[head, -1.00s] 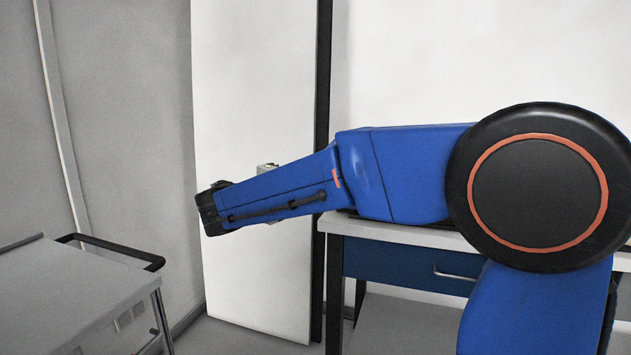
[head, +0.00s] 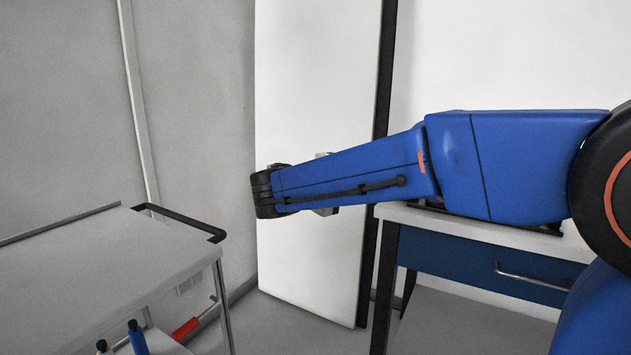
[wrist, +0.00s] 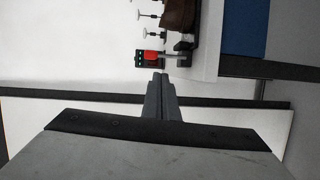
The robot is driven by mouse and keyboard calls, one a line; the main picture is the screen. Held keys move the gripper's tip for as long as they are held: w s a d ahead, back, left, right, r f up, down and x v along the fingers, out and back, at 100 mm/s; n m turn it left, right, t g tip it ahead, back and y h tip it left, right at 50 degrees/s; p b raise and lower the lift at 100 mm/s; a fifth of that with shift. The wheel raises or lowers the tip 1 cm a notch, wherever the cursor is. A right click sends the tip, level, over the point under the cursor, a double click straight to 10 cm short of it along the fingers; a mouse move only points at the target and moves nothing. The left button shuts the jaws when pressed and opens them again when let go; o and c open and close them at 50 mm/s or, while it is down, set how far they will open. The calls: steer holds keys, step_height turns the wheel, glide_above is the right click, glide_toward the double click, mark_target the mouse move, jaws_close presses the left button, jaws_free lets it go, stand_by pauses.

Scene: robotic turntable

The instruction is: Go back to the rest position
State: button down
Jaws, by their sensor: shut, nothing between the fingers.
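My gripper (wrist: 161,88) shows in the wrist view, its two grey fingers together with nothing between them. It points toward a small black fixture with a red part (wrist: 151,57), which appears beyond the fingertips; I cannot tell the distance. In the head view my blue arm reaches left across the picture, and its black wrist end is in front of the tall white panel. The fingers are not clearly visible there, being largely hidden behind the arm.
A grey trolley (head: 110,262) with a black handle stands at left, with blue and red tool handles below. A white-topped workbench (head: 470,228) with a blue drawer (head: 470,262) is behind my arm. A white panel (head: 310,255) stands between them. Clamps (wrist: 147,14) show in the wrist view.

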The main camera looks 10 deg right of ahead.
steer(key=s+d+f+m+g+y, duration=0.2)
steer(key=s+d+f+g+y, duration=0.4)
steer(key=s+d+f, duration=0.95)
steer(key=s+a+f+m+y, duration=0.2)
steer(key=s+a+f+y, duration=0.1)
steer(key=s, duration=0.5)
steer(key=s+a+f+m+t+y, duration=0.1)
steer(key=s+a+f+m+y, duration=0.1)
steer(key=s+f+y, duration=0.3)
steer(key=s+a, duration=0.1)
steer(key=s, duration=0.3)
steer(key=shift+a+f, duration=0.3)
steer(key=shift+f, duration=0.05)
